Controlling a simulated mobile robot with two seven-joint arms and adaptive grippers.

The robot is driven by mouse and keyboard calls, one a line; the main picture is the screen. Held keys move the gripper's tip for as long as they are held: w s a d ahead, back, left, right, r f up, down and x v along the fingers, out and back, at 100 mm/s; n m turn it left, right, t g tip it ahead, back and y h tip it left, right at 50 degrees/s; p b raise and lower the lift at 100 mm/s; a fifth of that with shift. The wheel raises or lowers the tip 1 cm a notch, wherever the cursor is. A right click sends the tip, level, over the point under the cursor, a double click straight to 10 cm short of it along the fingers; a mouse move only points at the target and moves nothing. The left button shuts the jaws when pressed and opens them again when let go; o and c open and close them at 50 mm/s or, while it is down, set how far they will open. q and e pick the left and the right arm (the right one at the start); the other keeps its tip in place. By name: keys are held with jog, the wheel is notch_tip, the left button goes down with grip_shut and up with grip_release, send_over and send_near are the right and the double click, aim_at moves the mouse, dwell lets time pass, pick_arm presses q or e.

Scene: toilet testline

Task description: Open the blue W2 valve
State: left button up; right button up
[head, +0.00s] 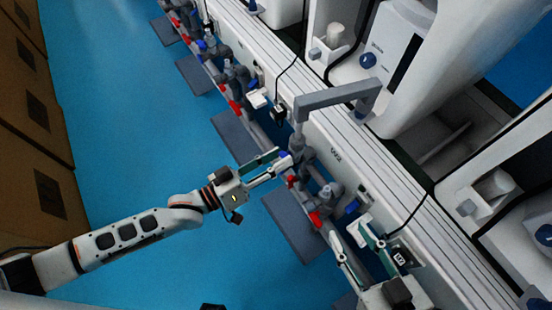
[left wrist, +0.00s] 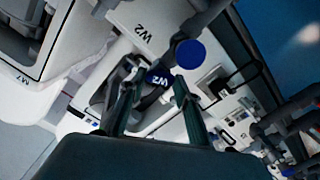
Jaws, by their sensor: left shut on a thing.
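The blue W2 valve handle (left wrist: 160,80), marked with white letters, lies between the fingertips of my left gripper (left wrist: 157,84) in the left wrist view. In the head view my left gripper (head: 284,164) reaches in from the left to the grey pipework, shut on the blue handle (head: 283,155). The fingers cover part of the handle. My right gripper (head: 349,231) is at the lower right of the head view, with its fingers apart and nothing seen between them.
Red handles (head: 315,219) and another blue handle (head: 352,206) sit on pipework close by. A grey overhead arm (head: 335,97) stands above the white bench rail (head: 380,160). A blue disc (left wrist: 190,53) is near the W2 handle. Blue floor (head: 130,120) is open at left.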

pick_arm(q)
jog(key=shift+n, duration=0.3)
jog(key=shift+f, duration=0.1)
jog(key=o, duration=1.1)
jog(key=shift+o, duration=0.2)
jog(key=shift+s+a, duration=0.1)
jog(key=v, duration=1.1)
jog(key=shift+s+a, duration=0.25)
jog(key=shift+a, duration=0.05)
